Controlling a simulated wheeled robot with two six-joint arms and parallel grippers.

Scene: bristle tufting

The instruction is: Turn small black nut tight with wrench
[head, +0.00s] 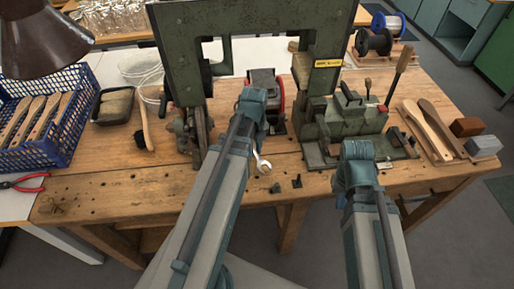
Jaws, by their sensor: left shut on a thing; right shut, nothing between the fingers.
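A silver wrench (262,164) shows its open-jawed head just right of my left forearm, over the front of the wooden bench. The rest of it is hidden behind my arm. My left gripper (257,124) is shut on the wrench; its fingers are mostly hidden by my wrist. Two small dark pieces, one at the right (297,181) and one at the left (275,187), are on the bench near the wrench head. I cannot tell whether either is the small black nut. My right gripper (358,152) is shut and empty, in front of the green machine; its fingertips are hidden.
A tall green machine frame (175,40) and a green vise-like machine (345,115) stand on the bench (110,190). A blue crate (75,120) with brush handles and red pliers (25,182) are left. Wooden handles (430,130) and blocks lie right.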

